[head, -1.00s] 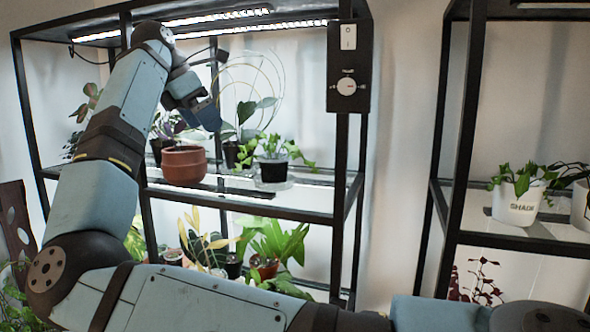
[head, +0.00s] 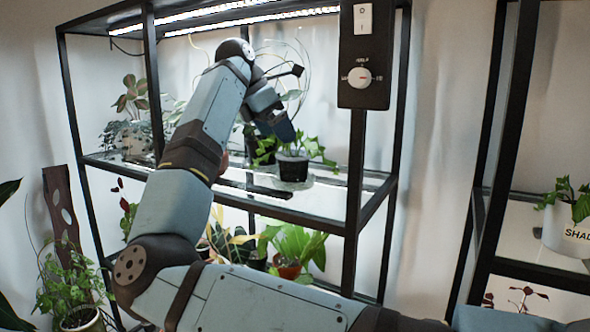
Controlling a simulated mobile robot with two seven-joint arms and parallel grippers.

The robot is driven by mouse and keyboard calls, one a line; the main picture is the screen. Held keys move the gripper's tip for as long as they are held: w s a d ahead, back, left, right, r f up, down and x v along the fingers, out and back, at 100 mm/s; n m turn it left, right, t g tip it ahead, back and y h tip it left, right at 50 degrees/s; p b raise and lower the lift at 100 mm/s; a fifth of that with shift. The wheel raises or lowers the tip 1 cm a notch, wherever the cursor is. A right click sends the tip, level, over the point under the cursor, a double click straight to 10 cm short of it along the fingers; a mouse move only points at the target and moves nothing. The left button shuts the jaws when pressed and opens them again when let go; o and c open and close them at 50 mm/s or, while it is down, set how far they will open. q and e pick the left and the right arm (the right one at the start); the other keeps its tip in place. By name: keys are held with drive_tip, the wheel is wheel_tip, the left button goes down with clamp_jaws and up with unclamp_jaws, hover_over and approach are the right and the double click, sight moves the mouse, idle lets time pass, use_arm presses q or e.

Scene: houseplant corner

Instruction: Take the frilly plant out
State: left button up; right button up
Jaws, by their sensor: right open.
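My right gripper (head: 276,126) is open and points down over the middle shelf, just above and left of a leafy green plant (head: 300,147) in a small black pot (head: 292,168). I see nothing held, and I cannot tell whether the fingers touch the leaves. A broad, wavy-leaved green plant (head: 300,243) in a terracotta pot (head: 288,270) stands on the lower shelf. I cannot tell for sure which plant is the frilly one. My left gripper is out of view.
A black control box (head: 368,55) hangs on the front right post (head: 355,175). A light strip (head: 250,15) runs under the top. A patterned pot (head: 137,140) stands at the shelf's left. A white pot (head: 568,232) is on the right rack. Wire hoops (head: 290,65) rise behind my gripper.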

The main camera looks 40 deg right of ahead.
sight(294, 160)
drive_tip(key=x, duration=0.3)
drive_tip(key=shift+s+d+f, duration=0.1)
drive_tip(key=shift+d+f, duration=0.2)
drive_tip(key=x, duration=0.2)
drive_tip(key=p+x, duration=0.1)
drive_tip(key=x, duration=0.2)
drive_tip(key=shift+d+f+p, duration=0.1)
drive_tip(key=shift+p, duration=0.2)
drive_tip(key=shift+c, duration=0.7)
drive_tip(key=c, duration=0.6)
